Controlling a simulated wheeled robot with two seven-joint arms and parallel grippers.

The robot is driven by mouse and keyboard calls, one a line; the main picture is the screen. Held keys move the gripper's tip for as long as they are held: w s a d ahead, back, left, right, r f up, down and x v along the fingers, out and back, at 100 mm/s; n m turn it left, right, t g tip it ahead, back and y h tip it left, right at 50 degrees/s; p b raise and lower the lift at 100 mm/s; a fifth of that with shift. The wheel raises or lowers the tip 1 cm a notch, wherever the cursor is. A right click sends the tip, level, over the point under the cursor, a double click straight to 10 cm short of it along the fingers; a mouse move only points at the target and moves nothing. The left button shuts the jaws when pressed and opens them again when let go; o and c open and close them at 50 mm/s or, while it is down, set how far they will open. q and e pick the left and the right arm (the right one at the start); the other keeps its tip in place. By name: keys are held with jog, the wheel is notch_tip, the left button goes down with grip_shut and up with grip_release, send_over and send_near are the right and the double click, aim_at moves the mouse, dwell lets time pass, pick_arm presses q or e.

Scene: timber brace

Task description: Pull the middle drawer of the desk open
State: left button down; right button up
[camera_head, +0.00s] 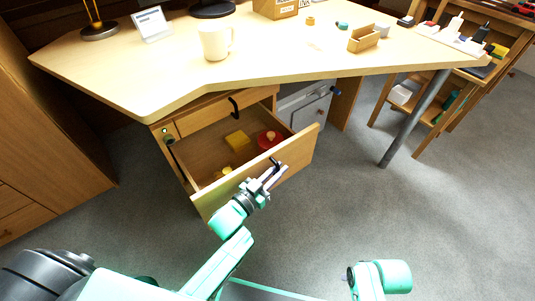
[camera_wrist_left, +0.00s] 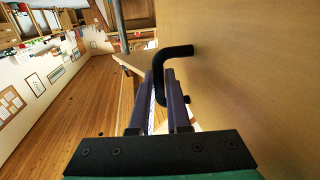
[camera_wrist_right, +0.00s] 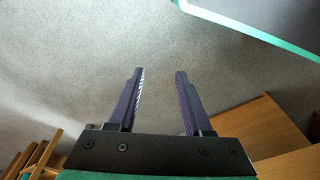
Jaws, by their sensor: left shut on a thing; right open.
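The desk (camera_head: 140,75) has a wooden drawer (camera_head: 295,160) standing well open below a closed top drawer (camera_head: 200,118). I take the open one to be the middle drawer; anything below it is hidden. Its black bar handle (camera_wrist_left: 178,51) is on the front panel. My left gripper (camera_head: 272,176) is at that panel, shut on the handle; in the left wrist view the handle runs between its fingers (camera_wrist_left: 166,85). My right gripper (camera_wrist_right: 158,80) is open and empty above the grey carpet, away from the desk.
Inside the drawer lie a yellow block (camera_head: 237,138), a red round item (camera_head: 269,139) and a small yellow item. A white mug (camera_head: 215,42) and a wooden tray (camera_head: 363,40) stand on the desktop. A grey desk leg (camera_head: 412,120) is at right. Carpet before the drawer is clear except for my arms.

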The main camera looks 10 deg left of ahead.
pick_arm(q)
jog(key=s+d+p, duration=0.1)
jog(key=s+d, duration=0.3)
jog(key=d, duration=0.1)
jog(key=shift+s, duration=0.2)
pick_arm(e)
jog(key=f, duration=0.3)
jog(key=s+d+f, duration=0.1)
jog(key=shift+s+f, duration=0.1)
jog(key=shift+f, duration=0.15)
pick_arm(q)
jog(key=shift+d+f, duration=0.1)
jog(key=c, duration=1.2)
grip_release()
jog(key=shift+c, duration=0.2)
jog(key=shift+o, duration=0.3)
pick_arm(e)
jog(key=shift+a, duration=0.1)
pick_arm(q)
jog(key=p+v, duration=0.2)
jog(key=v, duration=1.2)
jog(key=shift+s+a+p, duration=0.2)
jog(key=shift+p, duration=0.1)
pick_arm(e)
jog(key=s+f, duration=0.1)
jog(key=f, duration=0.1)
jog(key=s+d+f, duration=0.1)
jog(key=s+f, duration=0.1)
jog(key=shift+d, duration=0.2)
